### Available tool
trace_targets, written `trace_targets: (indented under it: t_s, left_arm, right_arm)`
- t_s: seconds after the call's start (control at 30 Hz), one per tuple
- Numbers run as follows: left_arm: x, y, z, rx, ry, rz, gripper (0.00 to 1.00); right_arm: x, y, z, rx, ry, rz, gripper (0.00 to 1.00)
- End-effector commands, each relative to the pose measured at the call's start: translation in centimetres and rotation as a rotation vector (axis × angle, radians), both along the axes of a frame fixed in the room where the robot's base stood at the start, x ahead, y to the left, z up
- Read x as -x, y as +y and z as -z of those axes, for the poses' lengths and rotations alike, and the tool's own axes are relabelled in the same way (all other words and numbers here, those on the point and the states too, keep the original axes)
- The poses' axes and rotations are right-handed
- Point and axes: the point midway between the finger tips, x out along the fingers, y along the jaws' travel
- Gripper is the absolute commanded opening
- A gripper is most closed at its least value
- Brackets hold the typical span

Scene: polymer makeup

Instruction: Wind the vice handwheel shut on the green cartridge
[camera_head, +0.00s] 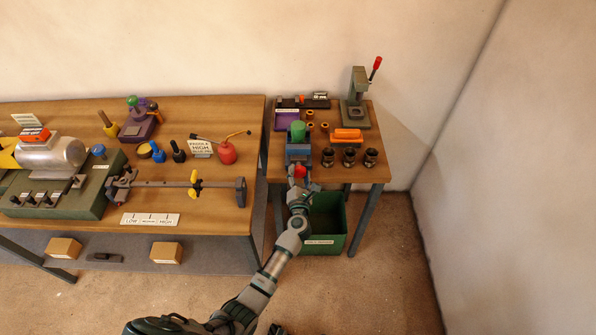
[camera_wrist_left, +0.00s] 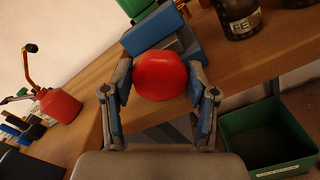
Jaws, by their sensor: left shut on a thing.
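The blue vice (camera_head: 298,153) stands near the front left of the small wooden table. The green cartridge (camera_head: 298,128) stands upright at the vice; whether the jaws touch it I cannot tell. In the left wrist view the blue vice body (camera_wrist_left: 153,30) is at the top, and a green part (camera_wrist_left: 138,6) is cut off by the frame edge. The red handwheel (camera_wrist_left: 161,76) faces my left wrist camera at the vice's front. My left gripper (camera_head: 299,174) is shut on the handwheel, with one finger on each side of it. My right gripper is not in view.
Dark jars (camera_head: 349,157) stand right of the vice, near an orange block (camera_head: 347,135). A green press (camera_head: 357,100) with a red-tipped lever stands behind. A green bin (camera_head: 325,225) sits below the table front. The large bench (camera_head: 215,215) is left, with a red oil can (camera_head: 227,153).

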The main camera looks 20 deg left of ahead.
Motion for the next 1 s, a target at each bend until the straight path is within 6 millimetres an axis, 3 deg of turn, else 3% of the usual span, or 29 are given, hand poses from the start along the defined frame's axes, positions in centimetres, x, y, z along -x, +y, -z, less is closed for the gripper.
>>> trace_targets:
  t_s: [0.43,1.0]
  left_arm:
    - [0.0,-0.3,0.1,-0.406,0.120,0.004,0.23]
    - [0.0,-0.4,0.6,-0.831,0.242,0.006,0.23]
  right_arm:
    - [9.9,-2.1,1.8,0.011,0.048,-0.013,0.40]
    - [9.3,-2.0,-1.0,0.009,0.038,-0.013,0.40]
